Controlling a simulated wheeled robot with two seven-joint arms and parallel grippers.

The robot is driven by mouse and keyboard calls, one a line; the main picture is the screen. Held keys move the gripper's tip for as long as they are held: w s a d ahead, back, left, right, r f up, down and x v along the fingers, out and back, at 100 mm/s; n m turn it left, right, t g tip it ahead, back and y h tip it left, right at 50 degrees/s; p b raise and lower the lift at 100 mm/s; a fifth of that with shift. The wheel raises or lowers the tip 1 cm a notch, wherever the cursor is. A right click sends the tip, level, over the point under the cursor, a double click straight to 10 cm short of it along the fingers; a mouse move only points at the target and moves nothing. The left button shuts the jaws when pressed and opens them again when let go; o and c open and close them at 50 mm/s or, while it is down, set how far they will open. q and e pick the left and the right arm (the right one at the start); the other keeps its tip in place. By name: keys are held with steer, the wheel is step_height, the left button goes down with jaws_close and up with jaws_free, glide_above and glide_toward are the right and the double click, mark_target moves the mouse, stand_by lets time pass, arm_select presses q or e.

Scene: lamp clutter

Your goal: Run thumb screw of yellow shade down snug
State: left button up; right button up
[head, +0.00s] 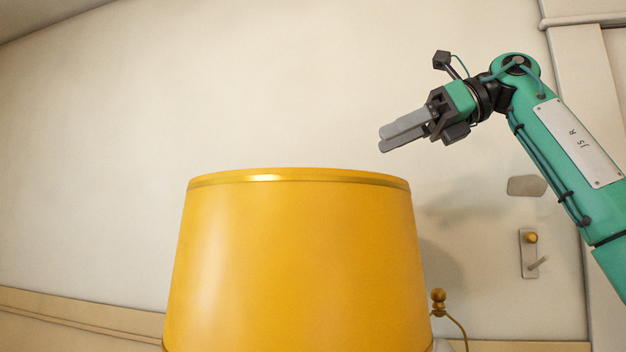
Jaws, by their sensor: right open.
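The yellow shade (295,265) stands large in the lower middle of the head view, with a shiny gold band along its top rim. Its lower edge runs out of the picture at the bottom. The thumb screw does not show; the inside and top of the shade are hidden from this low angle. My right gripper (384,140) is above and to the right of the shade's top rim, pointing left and slightly down. Its grey fingers are open with nothing between them, and it is apart from the shade. My left gripper is not in view.
A small brass-coloured knobbed piece (438,302) with a thin curved stem or cord stands just right of the shade. A wall plate with a brass knob and lever (529,254) and a grey plate (526,186) are on the wall behind. The space above the shade is clear.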

steer(key=shift+w+a+f, duration=0.3)
steer(key=shift+w+a, duration=0.25)
steer(key=shift+w, duration=0.2)
steer(key=a, duration=0.2)
steer(key=a+f+p, duration=0.1)
steer(key=a, duration=0.1)
steer(key=a+p, duration=0.1)
steer(key=a, duration=0.1)
steer(key=shift+s+f, duration=0.25)
steer(key=shift+f, duration=0.15)
steer(key=p+x, duration=0.1)
steer(key=x, duration=0.1)
steer(key=w+p+x, duration=0.1)
steer(key=x, duration=0.2)
steer(key=shift+w+a+f, duration=0.1)
steer(key=shift+f, duration=0.1)
steer(key=shift+a+f, duration=0.1)
steer(key=shift+a, duration=0.1)
steer(key=shift+s+a+f, duration=0.1)
steer(key=shift+s+a, duration=0.05)
steer(key=shift+s, duration=0.1)
steer(key=shift+w, duration=0.15)
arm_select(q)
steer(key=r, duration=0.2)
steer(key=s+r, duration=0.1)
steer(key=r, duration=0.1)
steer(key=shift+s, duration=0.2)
arm_select(e)
steer(key=c, duration=1)
